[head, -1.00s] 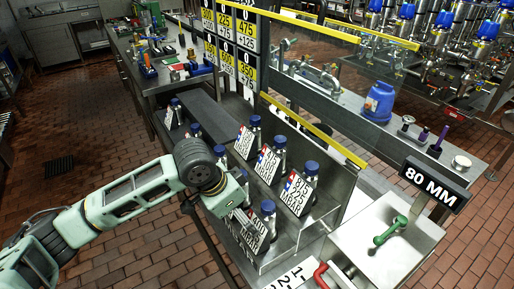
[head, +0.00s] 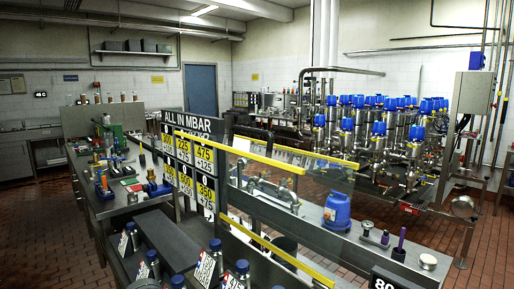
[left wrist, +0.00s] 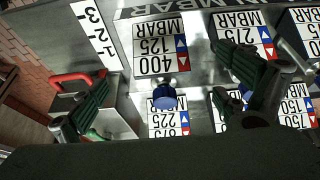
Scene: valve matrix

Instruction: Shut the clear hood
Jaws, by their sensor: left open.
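A clear pane with yellow edge strips, which looks like the clear hood (head: 250,154), stands upright over the back of the bench in the head view. A lower yellow strip (head: 275,249) runs below it; I cannot tell how the pane joins it. My left gripper (left wrist: 165,78) shows in the left wrist view, open and with its fingers wide apart. It is above the flask rack, and a blue-capped flask (left wrist: 164,97) shows between the fingers, with no visible contact. The hood does not show clearly there.
Flasks with pressure placards (head: 207,268) stand in the front rack. A number board (head: 190,165) rises behind them. A blue container (head: 337,212) and small knobs stand on the bench to the right. A red handle (left wrist: 82,80) lies beside the left finger in the wrist view.

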